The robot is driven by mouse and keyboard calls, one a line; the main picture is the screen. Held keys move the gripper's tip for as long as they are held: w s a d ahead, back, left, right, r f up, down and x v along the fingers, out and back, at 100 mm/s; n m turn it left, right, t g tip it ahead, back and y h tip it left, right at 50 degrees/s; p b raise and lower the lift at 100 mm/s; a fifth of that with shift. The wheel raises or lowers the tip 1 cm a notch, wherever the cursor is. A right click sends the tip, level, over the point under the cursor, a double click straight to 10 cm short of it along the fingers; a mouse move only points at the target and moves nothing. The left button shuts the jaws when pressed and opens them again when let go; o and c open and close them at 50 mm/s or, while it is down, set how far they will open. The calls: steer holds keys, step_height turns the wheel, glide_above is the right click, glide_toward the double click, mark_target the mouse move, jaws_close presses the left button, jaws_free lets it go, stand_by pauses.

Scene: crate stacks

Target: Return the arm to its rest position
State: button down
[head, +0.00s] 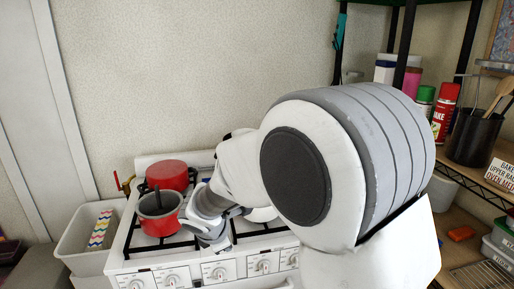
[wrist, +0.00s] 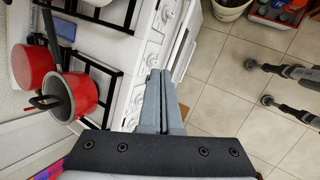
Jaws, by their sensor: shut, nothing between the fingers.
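My gripper (wrist: 160,76) is shut and empty in the wrist view, with its two fingers together over the stove's front edge and the floor beyond. In the head view my arm fills the middle and right and reaches down over the white stove (head: 140,244). The arm's end is small there and its fingers are hard to make out. A red pot with a grey rim (head: 160,225) stands on the stove to the left of the arm's end. It also shows in the wrist view (wrist: 85,95), left of my gripper.
A second red pot (head: 170,172) stands behind the first. A white bin (head: 75,240) is left of the stove. A shelf rack at right holds a red spray can (head: 443,112) and a black utensil holder (head: 472,138). The tiled floor (wrist: 235,75) shows open space.

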steer(key=s+d+r+m, duration=0.5)
steer(key=d+r+m, duration=0.1)
steer(key=d, duration=0.2)
steer(key=s+d+r+m, duration=0.5)
steer(key=d+r+m, duration=0.1)
steer(key=d, duration=0.3)
steer(key=s+d+r+m, duration=0.1)
steer(key=s+d+m, duration=0.1)
steer(key=s+m, duration=0.3)
steer(key=s+d+r+m+y, duration=0.1)
steer(key=s+d+m, duration=0.1)
steer(key=s+m, duration=0.3)
steer(key=s, duration=0.3)
steer(key=shift+s+d+r+m, duration=0.25)
steer(key=shift+d+r+m, duration=0.1)
steer(key=shift+d+m, duration=0.05)
